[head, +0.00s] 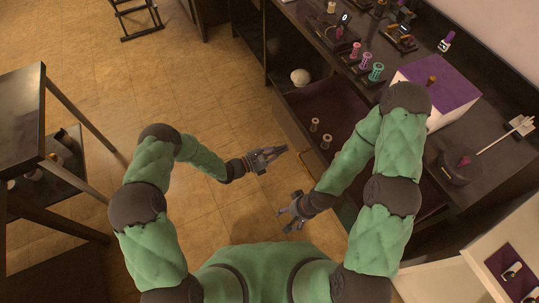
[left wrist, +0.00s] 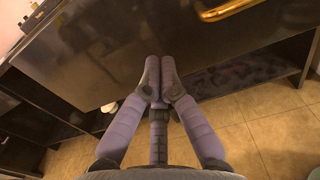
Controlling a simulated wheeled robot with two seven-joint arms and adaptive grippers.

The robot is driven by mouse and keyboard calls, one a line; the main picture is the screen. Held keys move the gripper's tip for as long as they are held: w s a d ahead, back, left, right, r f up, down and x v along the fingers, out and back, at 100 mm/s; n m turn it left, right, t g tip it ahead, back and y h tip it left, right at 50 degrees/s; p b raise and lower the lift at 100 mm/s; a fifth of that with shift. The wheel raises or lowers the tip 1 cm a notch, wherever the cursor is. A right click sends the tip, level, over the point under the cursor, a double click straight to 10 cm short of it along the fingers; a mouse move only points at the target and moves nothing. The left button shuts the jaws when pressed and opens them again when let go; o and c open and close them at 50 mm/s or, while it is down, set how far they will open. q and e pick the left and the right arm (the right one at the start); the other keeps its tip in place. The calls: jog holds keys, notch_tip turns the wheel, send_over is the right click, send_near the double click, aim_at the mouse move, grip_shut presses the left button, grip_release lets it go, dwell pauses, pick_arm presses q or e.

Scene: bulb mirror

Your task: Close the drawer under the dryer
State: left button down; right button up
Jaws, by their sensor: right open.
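The drawer (head: 322,100) under the counter stands pulled out, its dark purple inside showing. Two small spools (head: 314,125) stand in it. The dark drawer front (left wrist: 110,45) with a gold handle (left wrist: 228,10) fills much of the left wrist view. My right gripper (head: 284,212) is open and empty, lower, near the drawer's near end.
Polish spools (head: 376,72) and small stands crowd the counter (head: 320,35). A white round thing (head: 300,77) sits by the drawer's far end. A dark table (head: 25,110) with a lower shelf stands at left. The tiled floor (head: 210,85) between is clear.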

aim_at(298, 142)
pick_arm(q)
jog(key=shift+b+x, duration=0.5)
jog(key=shift+x, duration=1.65)
pick_arm(e)
jog(key=shift+f, duration=0.65)
